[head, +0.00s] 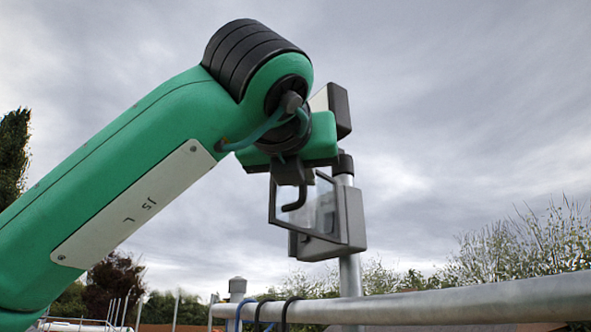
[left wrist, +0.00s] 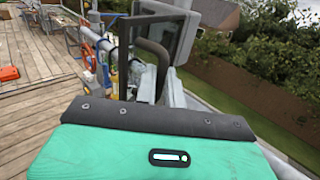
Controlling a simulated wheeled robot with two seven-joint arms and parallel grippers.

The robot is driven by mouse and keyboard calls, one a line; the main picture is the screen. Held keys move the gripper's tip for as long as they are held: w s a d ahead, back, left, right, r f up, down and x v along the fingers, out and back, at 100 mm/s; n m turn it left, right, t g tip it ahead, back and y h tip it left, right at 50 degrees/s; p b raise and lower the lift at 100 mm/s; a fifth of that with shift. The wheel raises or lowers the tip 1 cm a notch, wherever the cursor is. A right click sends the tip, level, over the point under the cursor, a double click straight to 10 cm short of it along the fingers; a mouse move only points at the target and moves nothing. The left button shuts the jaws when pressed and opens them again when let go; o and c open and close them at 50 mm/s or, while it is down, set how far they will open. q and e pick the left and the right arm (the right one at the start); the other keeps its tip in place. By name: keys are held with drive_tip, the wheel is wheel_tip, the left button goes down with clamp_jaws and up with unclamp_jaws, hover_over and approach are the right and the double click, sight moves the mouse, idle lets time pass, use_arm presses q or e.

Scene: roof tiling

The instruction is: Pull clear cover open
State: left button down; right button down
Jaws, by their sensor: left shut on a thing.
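The clear cover (head: 322,212) is a see-through pane in a dark frame, on a grey box (head: 355,218) fixed to an upright metal post. The cover stands out at an angle from the box. My left gripper (head: 291,178) comes from the upper left and is shut on the cover near its upper left part. A dark curved piece (head: 297,200) hangs below the gripper in front of the pane. In the left wrist view, the dark frame (left wrist: 124,58) and grey box (left wrist: 172,28) are just ahead of the gripper. The fingertips' exact contact is hard to see. My right gripper is not in view.
A thick metal rail (head: 450,303) runs across the lower right, below the box. Dark and blue loops (head: 262,312) hang on it. In the left wrist view, a wooden deck (left wrist: 40,85) lies left, with a red object (left wrist: 9,73) on it; grass and a fence lie right.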

use_arm(q)
drive_tip(key=c, duration=1.6)
unclamp_jaws()
drive_tip(key=shift+w+r, duration=0.1)
drive_tip(key=shift+o, duration=0.6)
drive_tip(key=shift+w+d, duration=0.25)
drive_tip(key=shift+d, duration=0.1)
drive_tip(key=b+v, duration=0.5)
drive_tip(key=v, duration=0.9)
drive_tip(key=shift+w+d, duration=0.15)
